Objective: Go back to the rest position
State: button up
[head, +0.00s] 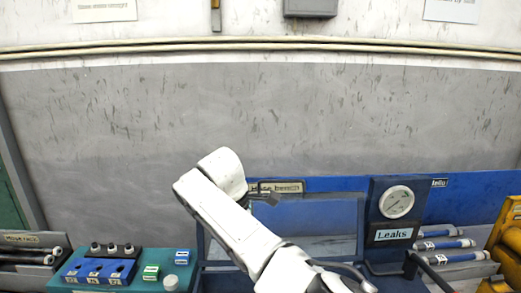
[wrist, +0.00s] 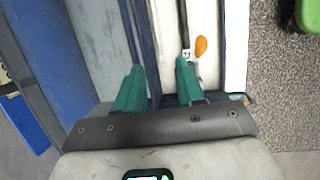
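My gripper (wrist: 160,66) shows in the wrist view with its two teal fingers spread apart. I see nothing held between them. Behind the fingers are a blue edge and pale panels, and I cannot tell how far off these are. In the head view my white arm rises from the bottom middle and bends over the bench. The gripper's fingers are not clear there, as the arm's end hides most of them.
A gauge panel (head: 381,237) marked "Leaks" stands right of my arm. A blue block (head: 98,272) with holes lies at lower left, beside green and blue labelled blocks. Hoses lie at both sides (head: 28,258) (head: 447,244). The grey back wall (head: 110,130) is bare.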

jog(key=s+a+f+m+g+y, duration=0.1)
jog(key=s+f, duration=0.4)
jog(key=f, duration=0.4)
jog(key=s+a+f+m+y, duration=0.1)
jog(key=s+f+y, duration=0.1)
jog(key=s+f, duration=0.45)
jog(key=s+d+f+m, duration=0.1)
jog(key=s+d+f, duration=0.1)
jog(key=f, duration=0.1)
jog(key=s+d+f+m+y, duration=0.1)
jog(key=s+d+f+m, duration=0.1)
jog(key=s+f, duration=0.1)
jog(key=s+d+f+m, duration=0.1)
jog(key=s+f, duration=0.1)
jog(key=f, duration=0.1)
jog(key=shift+s+d+f+y+b, duration=0.3)
jog(key=shift+d+b, duration=0.05)
jog(key=shift+d, duration=0.05)
jog(key=s+d+m+h, duration=0.1)
jog(key=s+d+m, duration=1.2)
jog(key=s+d, duration=1.2)
jog(key=s, duration=0.3)
jog(key=shift+d+f+t+h+b, duration=0.3)
jog(key=shift+d+f, duration=0.1)
